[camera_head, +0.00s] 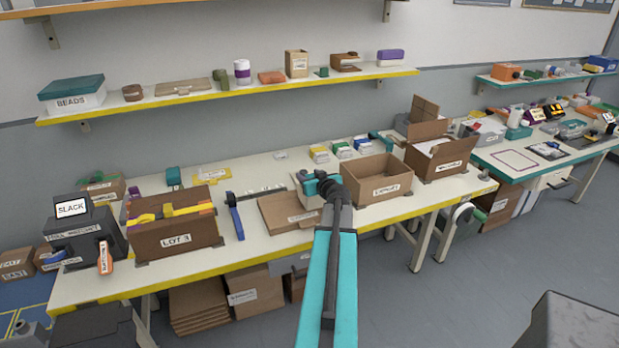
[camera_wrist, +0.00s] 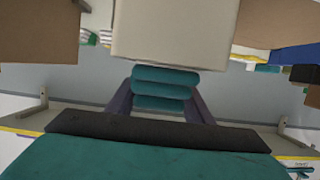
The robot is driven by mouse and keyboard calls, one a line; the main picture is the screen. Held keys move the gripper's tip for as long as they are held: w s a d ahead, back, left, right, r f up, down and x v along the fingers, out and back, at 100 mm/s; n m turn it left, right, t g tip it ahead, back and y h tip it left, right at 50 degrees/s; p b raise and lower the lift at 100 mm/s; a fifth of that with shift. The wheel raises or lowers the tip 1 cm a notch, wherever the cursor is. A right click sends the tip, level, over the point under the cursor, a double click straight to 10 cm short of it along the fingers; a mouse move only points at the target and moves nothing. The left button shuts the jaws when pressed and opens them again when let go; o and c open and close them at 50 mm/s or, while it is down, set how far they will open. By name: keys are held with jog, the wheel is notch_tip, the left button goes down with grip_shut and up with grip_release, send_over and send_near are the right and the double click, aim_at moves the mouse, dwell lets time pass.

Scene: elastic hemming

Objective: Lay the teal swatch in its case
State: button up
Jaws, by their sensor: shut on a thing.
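My gripper (camera_head: 312,182) is over the middle of the table, at the end of my outstretched arm. In the wrist view its fingers (camera_wrist: 165,98) are shut on the teal swatch (camera_wrist: 165,88), seen as teal ridges at the edge of a large pale beige block. That pale block also shows beside my gripper in the head view (camera_head: 304,192). Whether the ridges and block are one piece is hard to tell. Small pale pieces with yellow (camera_head: 320,154), green (camera_head: 342,149) and blue (camera_head: 362,146) stand behind. I cannot tell which container is the swatch's case.
An open cardboard box (camera_head: 378,188) stands just right of my gripper, a flat carton (camera_head: 287,214) left of it. A box marked LOT 3 (camera_head: 175,238) and a blue-handled tool (camera_head: 237,222) are farther left. A flapped box (camera_head: 440,165) stands right. A shelf (camera_head: 215,93) runs above.

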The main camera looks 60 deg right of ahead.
jog(key=shift+f+b, duration=0.35)
jog(key=shift+b, duration=0.3)
jog(key=o, duration=1)
jog(key=shift+r+p, duration=0.35)
jog(key=shift+p, duration=0.25)
